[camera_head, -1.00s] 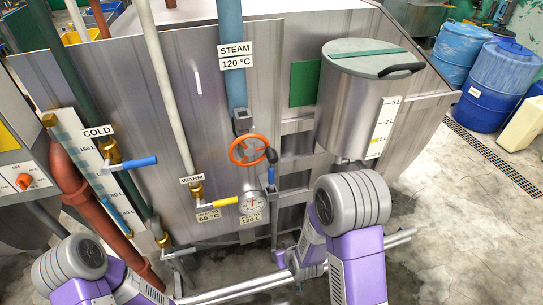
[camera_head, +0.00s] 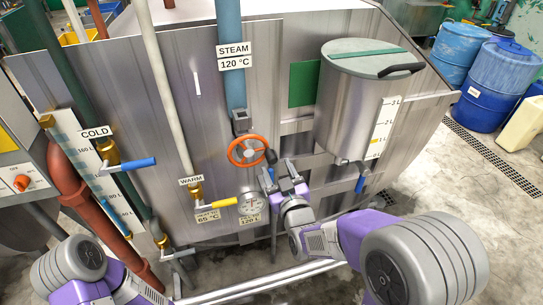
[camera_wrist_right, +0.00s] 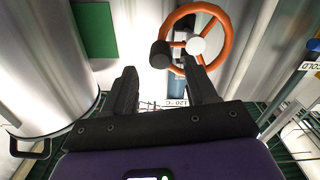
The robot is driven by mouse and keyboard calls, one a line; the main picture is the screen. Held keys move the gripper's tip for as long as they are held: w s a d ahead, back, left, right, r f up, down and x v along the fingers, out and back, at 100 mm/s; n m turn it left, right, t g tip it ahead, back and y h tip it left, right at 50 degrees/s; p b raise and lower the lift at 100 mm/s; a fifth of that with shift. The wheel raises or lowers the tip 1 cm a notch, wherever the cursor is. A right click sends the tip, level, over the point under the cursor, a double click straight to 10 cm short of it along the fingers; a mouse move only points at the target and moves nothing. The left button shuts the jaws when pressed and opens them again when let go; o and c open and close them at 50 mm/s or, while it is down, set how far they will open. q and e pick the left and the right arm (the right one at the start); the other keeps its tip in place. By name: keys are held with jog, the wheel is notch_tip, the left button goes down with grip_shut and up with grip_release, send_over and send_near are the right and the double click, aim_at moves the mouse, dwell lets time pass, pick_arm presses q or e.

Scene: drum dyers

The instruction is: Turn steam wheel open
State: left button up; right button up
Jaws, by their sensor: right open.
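The orange steam wheel (camera_head: 246,151) is on the blue steam pipe (camera_head: 233,85), below the STEAM 120 °C label. A dark knob handle (camera_head: 271,156) sticks out at its right side. My right gripper (camera_head: 282,170) is open and empty, just to the right of and slightly below the wheel. In the right wrist view the wheel (camera_wrist_right: 197,37) stands beyond the fingertips (camera_wrist_right: 165,78), with its dark knob (camera_wrist_right: 160,54) ahead of the gap between them. No contact shows. My left arm is at the lower left of the head view, its gripper not visible.
A blue cold valve handle (camera_head: 137,163) is at left. A steel tank (camera_head: 350,115) hangs to the right of my right gripper. Rails run along the front.

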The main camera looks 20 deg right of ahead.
aim_at(273, 162)
jog(key=shift+w+a+f+b, duration=0.1)
jog(key=shift+w+b, duration=0.2)
jog(key=shift+w, duration=2.6)
grip_shut()
